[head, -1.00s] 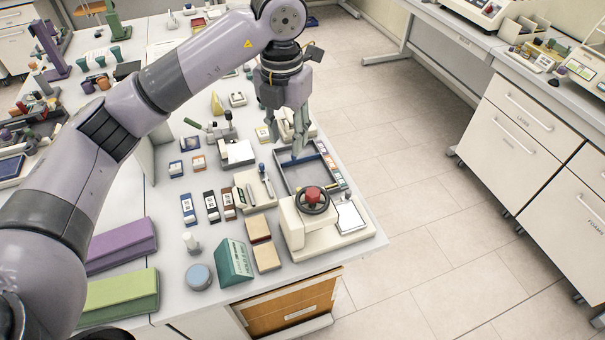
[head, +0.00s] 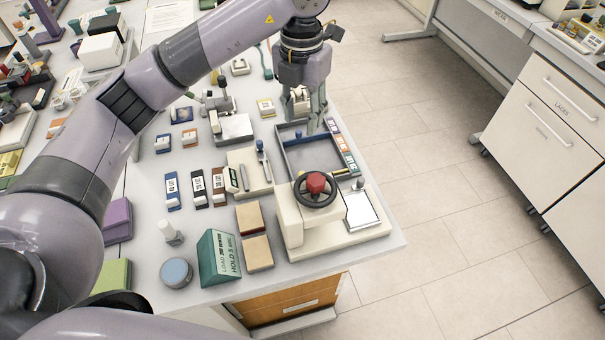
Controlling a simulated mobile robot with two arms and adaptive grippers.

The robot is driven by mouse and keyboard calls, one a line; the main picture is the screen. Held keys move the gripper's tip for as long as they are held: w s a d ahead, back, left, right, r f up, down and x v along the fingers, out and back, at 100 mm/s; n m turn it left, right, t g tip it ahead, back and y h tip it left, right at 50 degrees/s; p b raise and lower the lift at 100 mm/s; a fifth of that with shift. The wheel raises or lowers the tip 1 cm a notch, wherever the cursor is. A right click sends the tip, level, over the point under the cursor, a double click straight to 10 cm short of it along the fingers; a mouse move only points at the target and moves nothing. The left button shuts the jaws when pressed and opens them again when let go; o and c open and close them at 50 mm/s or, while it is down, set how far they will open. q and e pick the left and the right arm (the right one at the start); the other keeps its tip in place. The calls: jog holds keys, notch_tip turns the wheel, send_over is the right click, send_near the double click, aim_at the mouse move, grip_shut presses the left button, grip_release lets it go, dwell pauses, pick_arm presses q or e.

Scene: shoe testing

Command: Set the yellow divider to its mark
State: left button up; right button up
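A grey open tray (head: 289,168) lies near the right edge of the white table. A blue divider (head: 299,142) crosses its far part. A strip of coloured labels (head: 341,148) runs along the tray's right side. I cannot make out a yellow divider or its mark; the gripper covers part of the tray's far right. My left gripper (head: 317,124) points down at the tray's far right part, right of the blue divider's knob. Its fingers look close together, with nothing visible between them; how far they are apart is unclear. My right gripper is not in view.
A press with a black wheel and red knob (head: 316,184) stands just in front of the tray. A green sign block (head: 219,257) and several small boxes stand further left. Floor lies beyond the table's right edge.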

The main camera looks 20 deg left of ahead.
pick_arm(q)
notch_tip(320, 180, down, 16)
jog(key=p, duration=0.4)
jog(key=shift+s, duration=0.15)
jog(key=shift+f, duration=0.5)
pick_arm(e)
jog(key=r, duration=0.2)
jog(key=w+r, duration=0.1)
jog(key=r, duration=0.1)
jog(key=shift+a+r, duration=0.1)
pick_arm(q)
jog(key=shift+c, duration=0.6)
grip_shut()
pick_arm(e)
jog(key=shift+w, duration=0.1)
pick_arm(q)
jog(key=shift+f, duration=0.1)
